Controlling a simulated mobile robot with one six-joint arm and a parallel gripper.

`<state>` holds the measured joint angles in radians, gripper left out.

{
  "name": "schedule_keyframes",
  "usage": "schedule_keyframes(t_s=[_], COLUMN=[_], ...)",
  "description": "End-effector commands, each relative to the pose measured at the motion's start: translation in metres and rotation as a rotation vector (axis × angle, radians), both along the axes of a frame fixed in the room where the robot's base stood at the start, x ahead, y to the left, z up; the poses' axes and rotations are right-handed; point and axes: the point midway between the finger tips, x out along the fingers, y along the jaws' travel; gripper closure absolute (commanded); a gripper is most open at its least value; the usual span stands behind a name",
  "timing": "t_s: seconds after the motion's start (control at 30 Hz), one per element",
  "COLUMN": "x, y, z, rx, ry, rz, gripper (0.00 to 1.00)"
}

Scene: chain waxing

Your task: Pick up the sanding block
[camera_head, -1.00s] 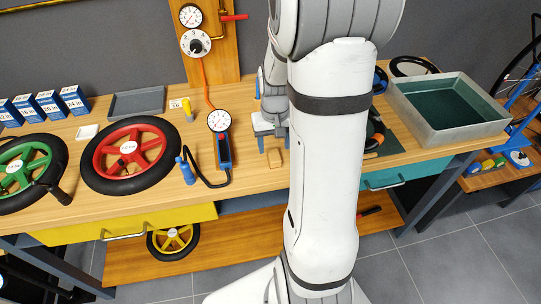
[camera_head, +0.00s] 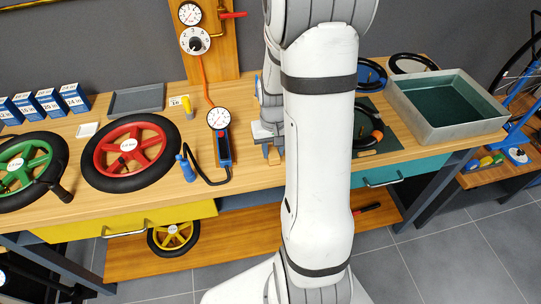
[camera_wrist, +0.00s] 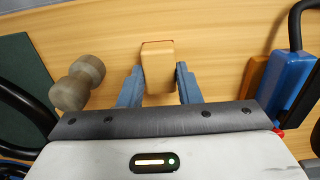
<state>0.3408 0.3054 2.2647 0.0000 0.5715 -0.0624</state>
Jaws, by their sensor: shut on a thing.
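The sanding block is a small tan wooden block (camera_wrist: 158,66) in the wrist view. It sits between the two grey-blue fingers of my gripper (camera_wrist: 159,82), which are shut on it. A thin dark reddish line shows along the block's far edge. In the head view my gripper (camera_head: 271,153) is low over the bench, right of the gauge device, and mostly hides the block. I cannot tell whether the block still touches the bench.
A gauge device (camera_head: 222,147) with a black hose stands just left of my gripper. A wooden spool-shaped piece (camera_wrist: 78,82) lies left in the wrist view. A red wheel (camera_head: 130,153) lies further left on the bench (camera_head: 235,185). A grey metal tray (camera_head: 447,132) stands at the right.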

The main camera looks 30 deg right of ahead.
Motion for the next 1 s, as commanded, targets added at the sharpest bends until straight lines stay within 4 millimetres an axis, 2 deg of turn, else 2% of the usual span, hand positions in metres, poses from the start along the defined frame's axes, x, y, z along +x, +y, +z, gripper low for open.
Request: schedule_keyframes(t_s=[0.13,0.37,0.47,0.57,0.8,1.0], x=[0.000,0.000,0.001,0.001,0.001,0.000], y=[0.000,0.000,-0.001,-0.001,-0.001,-0.001], z=[0.000,0.001,0.008,0.023,0.071,0.096], rx=[0.000,0.000,-0.001,-0.002,-0.002,-0.001], ry=[0.000,-0.001,-0.004,-0.006,-0.007,-0.003], rz=[0.000,-0.001,-0.001,-0.001,-0.001,-0.002], gripper=[0.92,0.92,0.92,0.92,0.92,0.92])
